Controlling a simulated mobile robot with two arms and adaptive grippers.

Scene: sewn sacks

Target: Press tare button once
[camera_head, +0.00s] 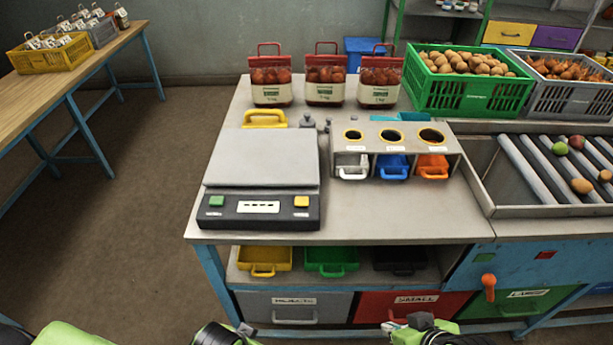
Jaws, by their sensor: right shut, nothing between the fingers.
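A weighing scale (262,160) with a flat grey plate stands at the left front of the workbench. Its dark front panel has a green button (217,200) on the left, a small display (258,207) in the middle and a yellow button (301,201) on the right. The button labels are too small to read. My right gripper (392,328) is at the bottom edge, shut and empty, low in front of the bench and apart from the scale. My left gripper (246,330) shows only partly at the bottom edge, below the scale; its fingers are unclear.
A sorting stand (454,150) with three holes and small trays is right of the scale. Three filled sacks (271,80) stand behind it. A green crate (425,90) and a roller conveyor (535,165) are at right. Small weights (308,121) stand near the scale's back corner.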

